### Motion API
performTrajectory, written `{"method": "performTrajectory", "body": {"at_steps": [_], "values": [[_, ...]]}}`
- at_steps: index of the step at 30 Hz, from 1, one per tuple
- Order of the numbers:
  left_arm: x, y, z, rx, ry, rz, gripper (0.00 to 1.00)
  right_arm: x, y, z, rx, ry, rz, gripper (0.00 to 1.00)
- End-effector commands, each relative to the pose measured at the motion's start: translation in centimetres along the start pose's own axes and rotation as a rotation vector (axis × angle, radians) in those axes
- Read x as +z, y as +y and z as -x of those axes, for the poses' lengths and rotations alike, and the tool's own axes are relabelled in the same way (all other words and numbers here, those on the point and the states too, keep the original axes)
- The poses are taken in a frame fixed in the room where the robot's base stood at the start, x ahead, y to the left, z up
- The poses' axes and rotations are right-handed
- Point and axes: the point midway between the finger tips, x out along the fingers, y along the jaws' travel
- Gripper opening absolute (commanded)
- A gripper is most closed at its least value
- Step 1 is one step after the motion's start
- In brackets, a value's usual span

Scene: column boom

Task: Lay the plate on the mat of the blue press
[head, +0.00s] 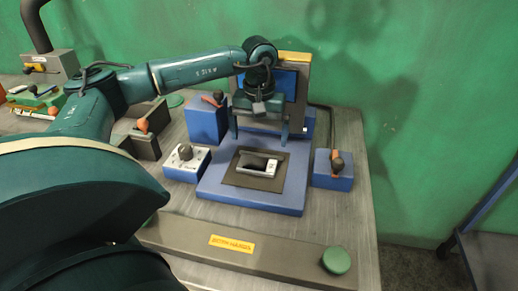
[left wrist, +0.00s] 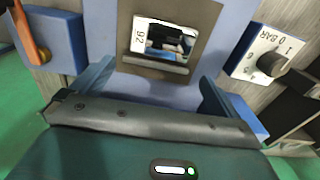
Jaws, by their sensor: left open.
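The blue press (head: 250,201) stands on the bench with a dark mat (head: 238,181) on its base. The plate (head: 268,165), with a shiny face and a white strip marked 92, lies on the mat; it also shows in the left wrist view (left wrist: 142,38). A grey bar (left wrist: 155,64) runs along one edge of it. My left gripper (head: 260,138) is above the press base, on the far side of the plate. In the left wrist view its two blue fingers (left wrist: 155,74) are wide apart with nothing between them, and apart from the plate. My right gripper is not seen.
A dial box (head: 187,162) stands left of the press and an orange-lever box (head: 334,170) right of it. A blue lever box (head: 207,118) is behind left. A dark front rail with a green button (head: 336,260) crosses the bench's near side.

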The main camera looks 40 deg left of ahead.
Motion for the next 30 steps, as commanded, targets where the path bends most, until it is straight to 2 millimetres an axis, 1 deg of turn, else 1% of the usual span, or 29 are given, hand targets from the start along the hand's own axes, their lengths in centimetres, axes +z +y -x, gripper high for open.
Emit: {"method": "performTrajectory", "body": {"at_steps": [1, 3, 6, 10, 15, 30], "values": [[0.0, 0.1, 1.1, 0.003, 0.004, -0.001, 1.0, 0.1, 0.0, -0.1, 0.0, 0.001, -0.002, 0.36], [-0.1, 0.1, 2.5, 0.002, 0.003, -0.001, 1.0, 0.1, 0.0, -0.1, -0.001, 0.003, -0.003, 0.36], [0.0, 0.1, 4.0, 0.003, 0.003, -0.002, 1.0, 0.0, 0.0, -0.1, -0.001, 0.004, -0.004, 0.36], [0.0, 0.1, 5.2, 0.0, 0.0, -0.002, 1.0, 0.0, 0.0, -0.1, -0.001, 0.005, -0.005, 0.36], [0.0, 0.1, 5.7, 0.0, 0.0, -0.002, 1.0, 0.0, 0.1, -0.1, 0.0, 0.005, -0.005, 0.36], [0.0, 0.0, 5.8, 0.0, 0.0, -0.001, 1.0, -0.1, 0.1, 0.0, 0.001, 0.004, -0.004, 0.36]]}}
